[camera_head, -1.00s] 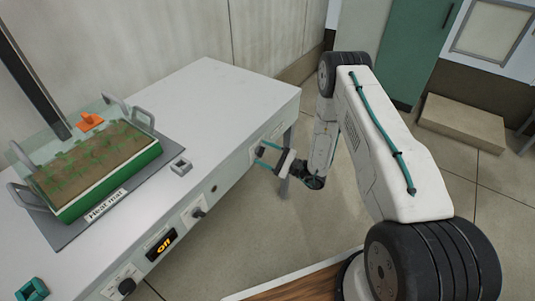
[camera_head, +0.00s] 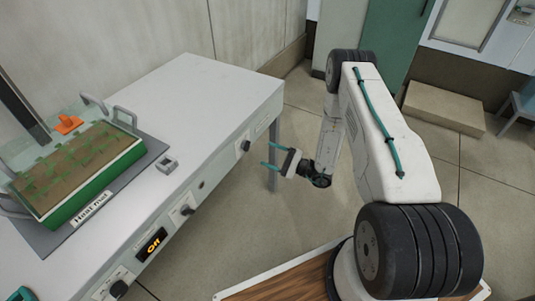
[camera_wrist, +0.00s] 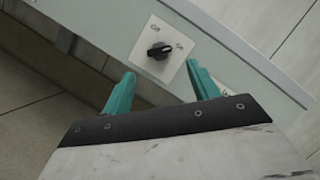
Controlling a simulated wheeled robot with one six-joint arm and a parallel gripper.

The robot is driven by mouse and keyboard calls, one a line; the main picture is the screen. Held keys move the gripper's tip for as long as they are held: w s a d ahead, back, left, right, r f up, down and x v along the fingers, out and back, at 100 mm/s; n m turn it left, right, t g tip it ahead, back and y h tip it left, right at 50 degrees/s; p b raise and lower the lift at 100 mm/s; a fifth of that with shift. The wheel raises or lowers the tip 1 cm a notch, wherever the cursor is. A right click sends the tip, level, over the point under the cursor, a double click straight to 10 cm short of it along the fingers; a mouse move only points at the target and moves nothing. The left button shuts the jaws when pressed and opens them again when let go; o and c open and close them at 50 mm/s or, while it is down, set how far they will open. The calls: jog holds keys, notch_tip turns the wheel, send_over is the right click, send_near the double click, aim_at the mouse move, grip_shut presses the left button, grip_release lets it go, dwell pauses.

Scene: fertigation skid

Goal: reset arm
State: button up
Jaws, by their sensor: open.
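My gripper (camera_head: 272,157) is open and empty, just off the front face of the white bench (camera_head: 215,90) near its right end in the head view. In the wrist view its two teal fingers (camera_wrist: 160,88) are spread apart. A black rotary knob (camera_wrist: 159,50) on a pale plate shows beyond and between them. The fingers look apart from the knob. The same front panel shows a knob (camera_head: 246,146) near the gripper in the head view. My arm is bent, with its forearm hanging down beside the bench.
A planted tray (camera_head: 118,172) with a green side stands on a grey heat mat (camera_head: 150,150) at the left. An orange piece (camera_head: 68,124) sits by it. The panel display (camera_head: 151,244) reads "Off". A cardboard-coloured box (camera_head: 444,108) lies on the floor behind. Open floor lies right of the bench.

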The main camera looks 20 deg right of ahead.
dwell(0.4)
jog(key=s+a+r+n+g+y, duration=0.25)
jog(key=s+a+r+g, duration=0.35)
jog(key=s+g, duration=0.4)
jog(key=s+d+r+n+h, duration=0.1)
jog(key=s+r+n+h, duration=0.3)
jog(key=r, duration=0.8)
jog(key=s+d+r+n+g+h, duration=0.1)
jog(key=s+r+n+h, duration=0.4)
jog(key=s+r+h, duration=0.4)
jog(key=s+d+r+n+h, duration=0.1)
jog(key=s+r+n+h, duration=0.3)
jog(key=s+r, duration=0.7)
notch_tip(320, 180, up, 5)
jog(key=shift+f+n+g+h, duration=0.2)
jog(key=shift+n+g+h, duration=0.15)
jog(key=shift+h, duration=0.8)
jog(key=shift+d, duration=0.1)
jog(key=shift+c, duration=0.3)
